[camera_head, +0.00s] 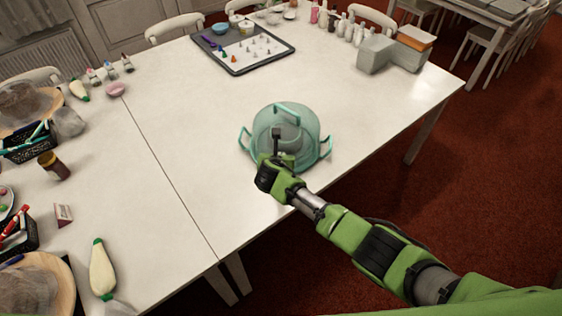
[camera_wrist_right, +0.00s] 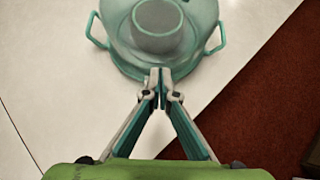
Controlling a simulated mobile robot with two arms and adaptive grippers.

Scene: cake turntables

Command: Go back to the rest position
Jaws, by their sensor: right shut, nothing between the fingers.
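A teal-green round piece with side handles and a short cylinder on top (camera_head: 308,120) stands on the white table near its front edge. It also shows in the right wrist view (camera_wrist_right: 125,30). My right gripper (camera_head: 277,134) is over the near side of this piece in the head view. In the right wrist view its fingertips (camera_wrist_right: 160,73) meet with nothing between them, in front of the piece's near rim. I cannot tell whether the tips touch it. My left gripper is not in view.
The white table (camera_head: 200,130) is clear around the teal piece. A dark tray (camera_head: 234,68) with small nozzles lies at the back. Bottles (camera_head: 350,30) and grey boxes (camera_head: 376,53) stand at the back right. Piping bags, baskets and jars crowd the left.

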